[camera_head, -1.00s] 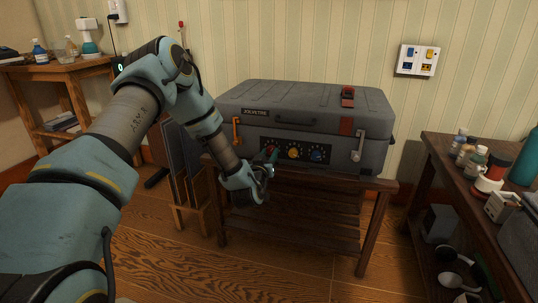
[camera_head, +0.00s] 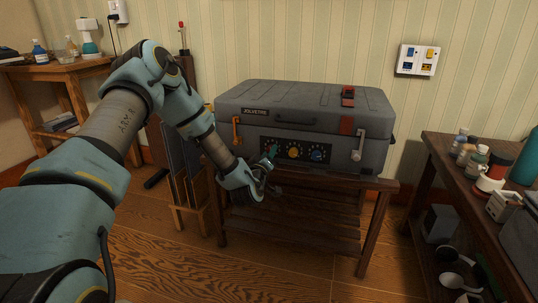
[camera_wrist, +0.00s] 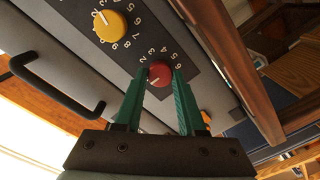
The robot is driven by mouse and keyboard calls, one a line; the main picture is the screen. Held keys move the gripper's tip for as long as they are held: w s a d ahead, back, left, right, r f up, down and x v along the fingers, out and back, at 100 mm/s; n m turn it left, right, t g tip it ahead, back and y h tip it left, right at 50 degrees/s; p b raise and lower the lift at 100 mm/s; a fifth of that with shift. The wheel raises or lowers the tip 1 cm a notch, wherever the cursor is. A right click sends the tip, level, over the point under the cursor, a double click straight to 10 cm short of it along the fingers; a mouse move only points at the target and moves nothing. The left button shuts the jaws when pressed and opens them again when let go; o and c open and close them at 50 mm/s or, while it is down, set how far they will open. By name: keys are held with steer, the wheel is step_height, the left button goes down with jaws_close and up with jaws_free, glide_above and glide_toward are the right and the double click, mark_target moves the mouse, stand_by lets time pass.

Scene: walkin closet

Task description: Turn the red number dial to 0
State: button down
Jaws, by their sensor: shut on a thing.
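The red number dial (camera_wrist: 160,74) is on the dark panel of the grey case, between the two green fingers of my gripper (camera_wrist: 160,82) in the wrist view. The fingers are shut on its sides. Digits from about 2 to 6 show around its far side; the fingers hide other digits, and I cannot see the 0. A small pale mark shows near the dial's left edge. In the head view my gripper (camera_head: 271,156) is at the left end of the panel and hides the red dial.
A yellow dial (camera_wrist: 111,26) sits beside the red one, and a blue dial (camera_head: 317,155) is farther right. The grey case (camera_head: 300,104) has a latch (camera_head: 358,148) and stands on a wooden rack (camera_head: 300,185). A cluttered table (camera_head: 440,155) is at the right.

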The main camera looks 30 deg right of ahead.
stand_by(0.4)
steer(key=c, duration=0.5)
jaws_free()
steer(key=p+v, duration=0.1)
steer(key=v, duration=0.9)
steer(key=shift+s+a, duration=0.25)
steer(key=shift+s, duration=0.1)
